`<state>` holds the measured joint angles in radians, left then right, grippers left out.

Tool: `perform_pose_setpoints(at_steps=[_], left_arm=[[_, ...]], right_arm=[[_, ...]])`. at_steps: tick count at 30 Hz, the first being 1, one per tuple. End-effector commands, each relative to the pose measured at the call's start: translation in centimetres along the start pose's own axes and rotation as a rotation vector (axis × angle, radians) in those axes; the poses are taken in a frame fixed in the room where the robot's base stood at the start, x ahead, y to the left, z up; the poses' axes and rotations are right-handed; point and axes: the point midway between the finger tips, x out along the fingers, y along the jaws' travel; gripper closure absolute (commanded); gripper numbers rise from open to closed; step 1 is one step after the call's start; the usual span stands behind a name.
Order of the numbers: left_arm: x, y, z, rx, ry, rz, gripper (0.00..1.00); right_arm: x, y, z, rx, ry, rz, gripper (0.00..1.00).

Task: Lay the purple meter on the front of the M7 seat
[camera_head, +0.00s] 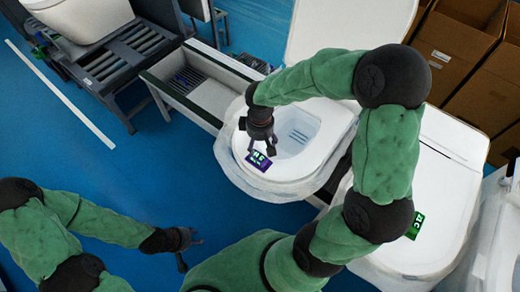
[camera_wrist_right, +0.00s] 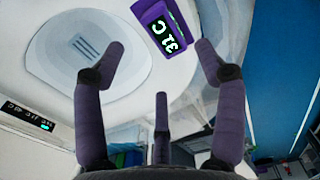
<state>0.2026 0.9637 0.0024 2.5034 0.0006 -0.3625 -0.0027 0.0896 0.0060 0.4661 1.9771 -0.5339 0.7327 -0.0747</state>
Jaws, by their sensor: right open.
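The purple meter (camera_head: 259,161) has a lit display and lies at the front rim of the open white toilet seat (camera_head: 243,146) in the head view. In the right wrist view the meter (camera_wrist_right: 167,27) reads like "31 C" on the white rim (camera_wrist_right: 130,106) beside the bowl opening. My right gripper (camera_head: 262,146) is open just above the meter. In the right wrist view its spread fingers (camera_wrist_right: 160,62) stand apart from the meter, with nothing between them. My left gripper (camera_head: 187,249) is open and empty over the blue floor at lower left. I cannot read an M7 label.
Cardboard boxes (camera_head: 460,50) stand at upper right. A roller conveyor (camera_head: 125,55) is at upper left. The blue floor (camera_head: 60,140) is open at left.

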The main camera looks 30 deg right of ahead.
Motion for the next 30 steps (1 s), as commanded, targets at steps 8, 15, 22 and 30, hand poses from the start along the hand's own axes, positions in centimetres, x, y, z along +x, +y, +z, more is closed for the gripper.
perform_pose_setpoints(at_steps=[8,15,22,30], left_arm=[[-0.2,0.1,0.0,0.0,0.0,0.0,0.6],[-0.2,0.1,0.0,0.0,0.0,0.0,0.6],[-0.2,0.1,0.0,0.0,0.0,0.0,0.6],[-0.2,0.1,0.0,0.0,0.0,0.0,0.6]], right_arm=[[-3.6,0.0,0.0,0.0,0.001,0.0,0.29],[-1.2,-1.7,-0.6,0.015,0.006,-0.055,0.29],[6.4,-6.7,-1.5,0.11,0.044,-0.199,0.29],[14.6,-12.5,-0.3,0.298,0.066,-0.324,0.29]])
